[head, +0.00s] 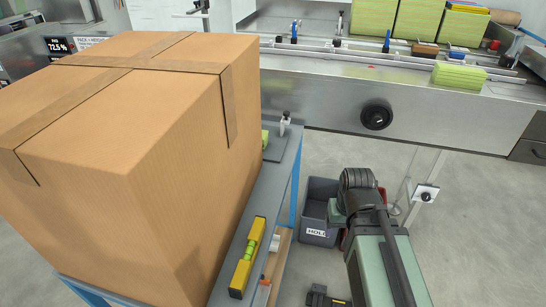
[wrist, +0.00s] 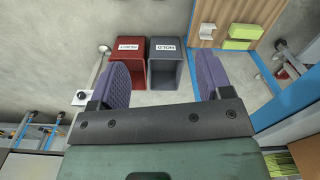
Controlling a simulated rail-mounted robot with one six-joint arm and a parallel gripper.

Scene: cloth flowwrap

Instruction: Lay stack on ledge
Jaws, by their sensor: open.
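A yellow-green cloth stack (head: 460,75) lies on the front ledge (head: 400,68) of the steel machine at the upper right in the head view. Part of another green stack (head: 265,138) shows at the right side of the big carton, which hides the rest. In the wrist view, green stacks (wrist: 241,32) appear near a wooden panel at the upper right. My gripper (wrist: 162,70) is open, with two purple pads spread apart and nothing between them. It is away from every stack. In the head view the arm hides its jaws.
A large cardboard carton (head: 130,130) fills the left, on a blue-framed bench (head: 285,165) holding a yellow level (head: 247,258). A grey HOLD bin (head: 318,205) stands on the floor beside my arm; a red REJECT bin (wrist: 130,60) is next to it. Several taller stacks (head: 413,18) stand behind the ledge.

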